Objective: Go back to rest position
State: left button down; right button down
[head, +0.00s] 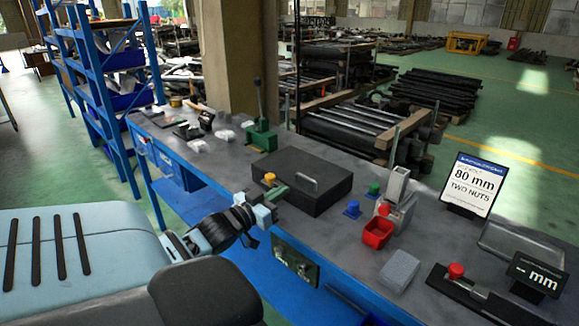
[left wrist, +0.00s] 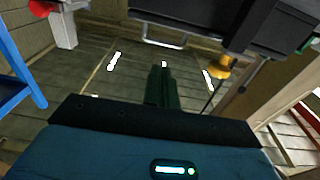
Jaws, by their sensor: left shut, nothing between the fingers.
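My left arm comes in from the left in the head view. My left gripper (head: 279,194) is at the bench's front edge, beside the front left corner of a black box (head: 318,186). Its green fingers are shut and empty; they also show together in the left wrist view (left wrist: 163,84). A yellow knob (head: 269,178) is just behind the gripper, and a yellow piece also shows in the left wrist view (left wrist: 219,70). My right gripper is not in view.
The grey workbench (head: 345,258) holds a red bin (head: 377,232), a grey block (head: 399,270), a green press (head: 261,136) and a sign (head: 471,184) reading 80 mm, two nuts. A tray (head: 520,245) and a mm display (head: 536,275) are at right. Blue shelving (head: 107,90) stands left.

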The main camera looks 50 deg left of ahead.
pick_arm(q)
jog(key=shift+s+f, duration=0.25)
jog(key=shift+s, duration=0.35)
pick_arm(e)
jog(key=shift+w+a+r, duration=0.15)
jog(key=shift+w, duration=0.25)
pick_arm(q)
jog(key=shift+d, duration=0.1)
